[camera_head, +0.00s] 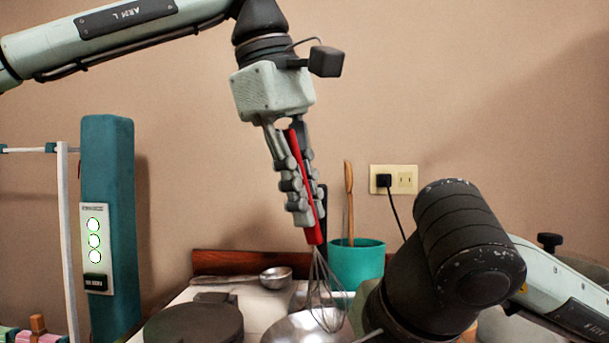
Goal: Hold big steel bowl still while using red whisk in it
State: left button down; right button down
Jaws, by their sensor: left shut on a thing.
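My left gripper (305,212) points down and is shut on the red handle of the whisk (313,237). The whisk hangs nearly upright, tilted slightly, with its wire loops (327,295) over or inside the big steel bowl (290,328). I cannot tell whether the wires touch the bowl. Only the upper part of the bowl shows at the bottom edge of the view. My right arm comes in from the right, and its dark joint covers the area right of the bowl. My right gripper is out of view.
A teal container (357,264) with a wooden utensil stands behind the whisk. A steel ladle (275,278) lies at the back left. A dark round appliance (195,322) sits left of the bowl. A wall socket (393,180) has a plugged-in cord.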

aim_at(309, 257)
pick_arm(q)
jog(key=shift+f, duration=2.4)
jog(key=shift+w, duration=0.15)
